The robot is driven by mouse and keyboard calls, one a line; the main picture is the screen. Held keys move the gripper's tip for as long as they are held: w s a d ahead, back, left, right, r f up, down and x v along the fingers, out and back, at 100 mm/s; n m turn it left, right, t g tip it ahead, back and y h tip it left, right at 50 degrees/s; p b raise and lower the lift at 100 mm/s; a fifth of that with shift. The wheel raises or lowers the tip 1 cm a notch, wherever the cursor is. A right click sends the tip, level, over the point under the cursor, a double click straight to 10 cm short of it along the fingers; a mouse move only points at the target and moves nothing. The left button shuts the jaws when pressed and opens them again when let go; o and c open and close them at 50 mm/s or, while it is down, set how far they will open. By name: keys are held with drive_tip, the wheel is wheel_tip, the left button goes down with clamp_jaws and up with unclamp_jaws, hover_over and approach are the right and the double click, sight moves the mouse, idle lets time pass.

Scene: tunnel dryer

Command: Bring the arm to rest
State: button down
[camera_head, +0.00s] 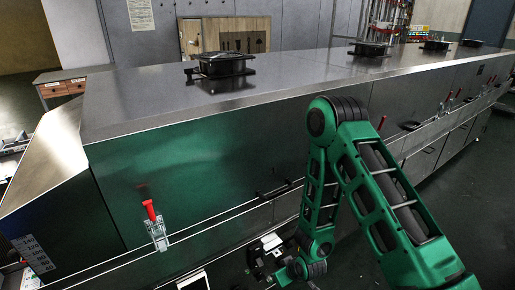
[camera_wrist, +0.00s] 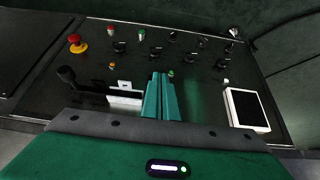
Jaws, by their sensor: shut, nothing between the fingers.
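My green arm is bent up in an elbow in front of the tunnel dryer (camera_head: 180,165), and its forearm hangs down. My gripper (camera_head: 258,268) is low at the bottom of the head view, beside the dryer's front side; its fingertips are hard to make out there. In the wrist view my gripper's two green fingers (camera_wrist: 161,95) lie side by side, shut and empty. They point over a dark control panel (camera_wrist: 150,65). I cannot tell whether they touch it.
The panel bears a red emergency stop (camera_wrist: 75,43), several switches, a black-knobbed lever (camera_wrist: 66,74) and a white-framed screen (camera_wrist: 247,110). A red-handled clamp (camera_head: 152,220) and a rail run along the dryer's side. Open floor (camera_head: 475,200) lies at the right.

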drive_tip(key=w+d+r+m+h, duration=0.2)
drive_tip(key=w+d+r, duration=0.1)
drive_tip(key=d+r, duration=1.05)
drive_tip(key=s+d+r+m+g+h, duration=0.25)
drive_tip(key=s+d+r, duration=0.25)
drive_tip(key=d+r, duration=0.6)
drive_tip(key=s+d+r+m+g+y, duration=0.1)
drive_tip(key=s+d+r+m, duration=0.2)
drive_tip(key=s+r, duration=0.5)
drive_tip(key=s+d+r+m+g, duration=0.1)
drive_tip(key=s+d+r+m, duration=0.2)
drive_tip(key=s+r, duration=0.6)
drive_tip(key=s+m, duration=0.2)
drive_tip(key=s, duration=0.6)
drive_tip(key=shift+g+y, duration=0.35)
drive_tip(key=shift+d, duration=0.1)
